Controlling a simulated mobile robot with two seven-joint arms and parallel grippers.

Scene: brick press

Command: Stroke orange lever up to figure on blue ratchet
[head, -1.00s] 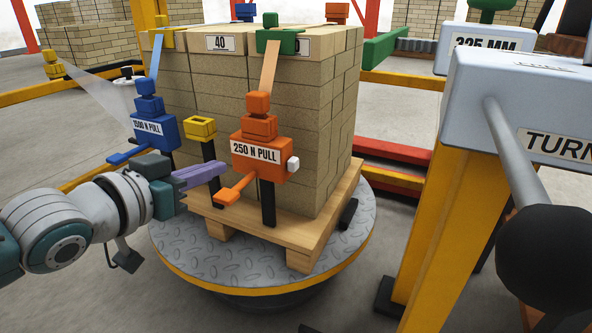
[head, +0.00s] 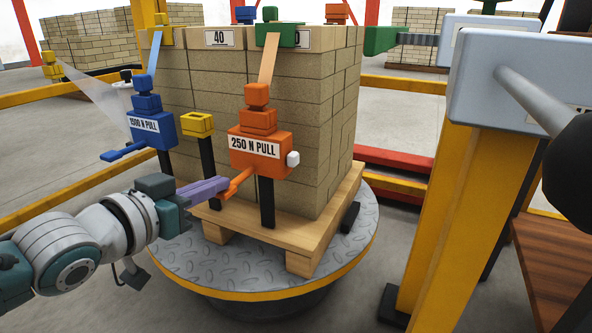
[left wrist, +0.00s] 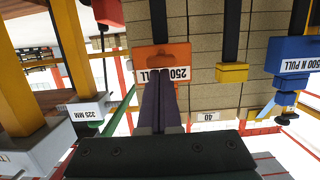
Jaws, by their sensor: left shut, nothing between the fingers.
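The orange ratchet (head: 261,154) is labelled "250 N PULL" and sits on a dark post against the brick stack. Its orange lever (head: 238,183) slants down to the left. The blue ratchet (head: 152,130) has a label that reads about "1500 N PULL"; its blue lever (head: 123,152) points left. My left gripper (head: 225,186) is shut and empty, its purple fingertips at the outer part of the orange lever; I cannot tell whether they touch. In the left wrist view the fingers (left wrist: 158,80) overlap the orange ratchet (left wrist: 150,57), hiding the lever. My right gripper is not in view.
A yellow holder (head: 197,124) stands between the ratchets. The bricks rest on a wooden pallet (head: 300,238) on a round metal turntable (head: 262,272). A grey box (head: 500,105) on yellow posts, with a rod and black knob, blocks the right.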

